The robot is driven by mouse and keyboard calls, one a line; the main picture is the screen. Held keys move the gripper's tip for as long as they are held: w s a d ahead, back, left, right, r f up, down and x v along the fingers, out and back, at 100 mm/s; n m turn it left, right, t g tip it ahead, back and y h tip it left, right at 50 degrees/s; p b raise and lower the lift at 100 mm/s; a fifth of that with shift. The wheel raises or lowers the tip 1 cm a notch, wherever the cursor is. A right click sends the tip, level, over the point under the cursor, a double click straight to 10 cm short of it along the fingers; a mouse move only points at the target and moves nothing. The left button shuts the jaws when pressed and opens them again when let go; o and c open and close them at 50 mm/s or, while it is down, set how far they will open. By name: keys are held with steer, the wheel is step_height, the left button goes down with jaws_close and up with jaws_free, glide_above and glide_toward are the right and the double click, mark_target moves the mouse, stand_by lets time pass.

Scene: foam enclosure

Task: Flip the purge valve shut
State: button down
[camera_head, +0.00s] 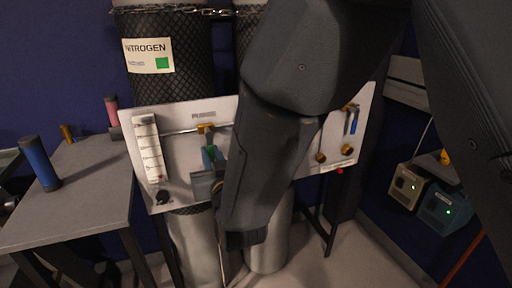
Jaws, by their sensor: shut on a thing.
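The purge valve (206,128) has a brass body on the white panel (182,176), under a small label that seems to read PURGE. Its green handle (209,153) hangs down from the brass body. My gripper (213,168) is at the lower part of the green handle and is shut on it. My arm comes down from the upper right, and the wrist hides the panel just right of the handle.
A flow meter (149,150) with a black knob (162,197) is left of the valve. A blue-handled valve (353,122) is on the panel's right side. A nitrogen cylinder (170,90) stands behind. A grey table (75,190) bears a blue cylinder (39,163).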

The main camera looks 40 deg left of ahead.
steer(key=c, duration=1.7)
jaws_free()
steer(key=shift+s, duration=0.1)
steer(key=v, duration=0.7)
steer(key=shift+s+d, duration=0.2)
steer(key=shift+d, duration=0.1)
